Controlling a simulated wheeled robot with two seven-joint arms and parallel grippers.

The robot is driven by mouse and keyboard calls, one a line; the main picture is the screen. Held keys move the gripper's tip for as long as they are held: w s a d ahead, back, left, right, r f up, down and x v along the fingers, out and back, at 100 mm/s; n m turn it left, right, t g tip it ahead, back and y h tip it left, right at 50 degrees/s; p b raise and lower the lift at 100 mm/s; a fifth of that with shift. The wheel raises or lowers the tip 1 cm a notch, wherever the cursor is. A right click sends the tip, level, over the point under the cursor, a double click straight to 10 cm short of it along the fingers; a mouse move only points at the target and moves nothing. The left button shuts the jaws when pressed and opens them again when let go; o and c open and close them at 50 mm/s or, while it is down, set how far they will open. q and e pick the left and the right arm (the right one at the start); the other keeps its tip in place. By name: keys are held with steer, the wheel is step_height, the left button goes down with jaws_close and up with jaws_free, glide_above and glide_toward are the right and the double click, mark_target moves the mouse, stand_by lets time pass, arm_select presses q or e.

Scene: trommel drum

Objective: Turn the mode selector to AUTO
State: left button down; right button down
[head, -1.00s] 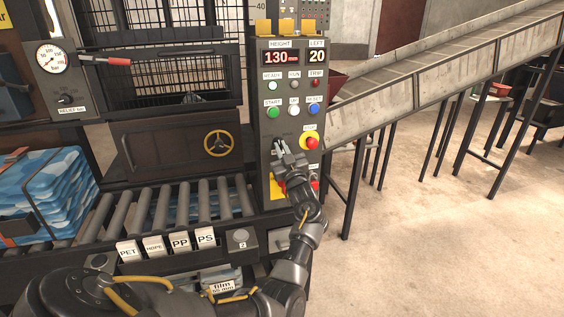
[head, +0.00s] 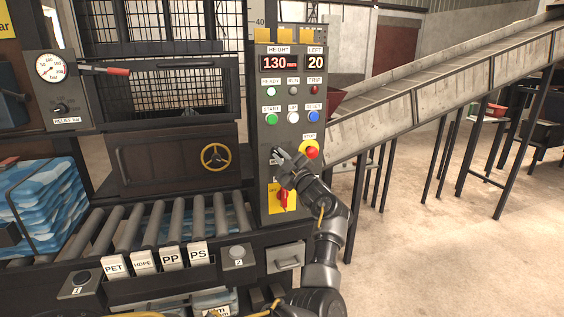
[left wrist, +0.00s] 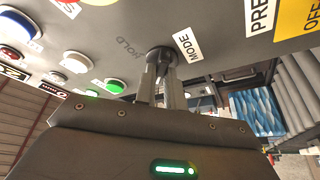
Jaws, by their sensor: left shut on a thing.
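The mode selector (left wrist: 160,54) is a small dark round knob on the grey control panel (head: 262,140), beside a white MODE label (left wrist: 187,45). My left gripper (head: 277,156) reaches it from the front, below the row of push buttons. In the left wrist view, the two fingers (left wrist: 161,72) are shut on the knob, one on each side. My right gripper is in neither view.
A red stop button (head: 312,153) on yellow sits just right of the gripper. A red switch on a yellow plate (head: 275,200) is below, close to my wrist. Start (head: 272,118) and reset buttons (head: 313,117) are above.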

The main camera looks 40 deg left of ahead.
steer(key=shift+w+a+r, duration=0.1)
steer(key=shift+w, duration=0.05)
arm_select(q)
steer(key=shift+a, duration=0.1)
steer(key=c, duration=1.5)
jaws_free()
steer(key=shift+s+r, duration=0.1)
steer(key=shift+s, duration=0.05)
